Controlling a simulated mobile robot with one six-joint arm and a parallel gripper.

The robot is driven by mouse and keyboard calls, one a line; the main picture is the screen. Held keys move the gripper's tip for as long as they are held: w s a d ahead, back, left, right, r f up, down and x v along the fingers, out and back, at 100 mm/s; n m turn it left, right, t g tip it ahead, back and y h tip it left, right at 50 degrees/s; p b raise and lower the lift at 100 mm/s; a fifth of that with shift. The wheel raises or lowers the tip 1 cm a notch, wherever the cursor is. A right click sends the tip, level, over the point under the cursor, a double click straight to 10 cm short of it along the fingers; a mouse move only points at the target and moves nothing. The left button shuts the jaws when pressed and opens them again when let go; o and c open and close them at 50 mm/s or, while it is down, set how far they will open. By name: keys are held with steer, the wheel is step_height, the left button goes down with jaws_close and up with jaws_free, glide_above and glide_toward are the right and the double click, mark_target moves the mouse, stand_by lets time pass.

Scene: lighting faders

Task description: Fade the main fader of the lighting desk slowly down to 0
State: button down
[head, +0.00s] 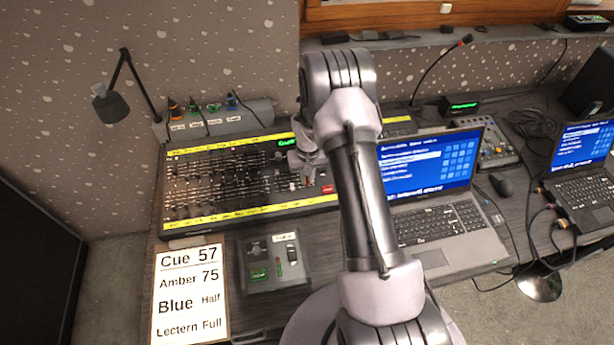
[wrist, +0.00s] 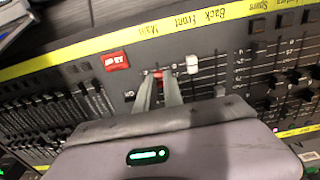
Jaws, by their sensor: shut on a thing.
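The lighting desk (head: 215,188) is a dark panel of faders with yellow label strips along its edges. The red cap of the main fader (wrist: 158,74) stands in line with the word Main on the strip in the wrist view. My gripper (wrist: 160,86) has its two fingers on either side of this red cap and is shut on it. In the head view my gripper (head: 306,172) is over the right part of the desk, with a bit of red at its tips. My gripper body hides the lower part of the fader's track in the wrist view.
A white fader cap (wrist: 192,64) stands close beside the red one. A red button (wrist: 116,61) is on its other side. A laptop (head: 430,190) stands right of the desk; a small control box (head: 273,262) and a cue sheet (head: 189,294) lie in front.

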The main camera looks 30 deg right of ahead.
steer(key=shift+s+a, duration=0.15)
steer(key=shift+s, duration=0.4)
stand_by(1.4)
steer(key=c, duration=1.7)
jaws_free()
step_height(320, 180, up, 6)
steer(key=p, duration=0.3)
steer(key=shift+f, duration=0.1)
steer(key=shift+s, duration=0.1)
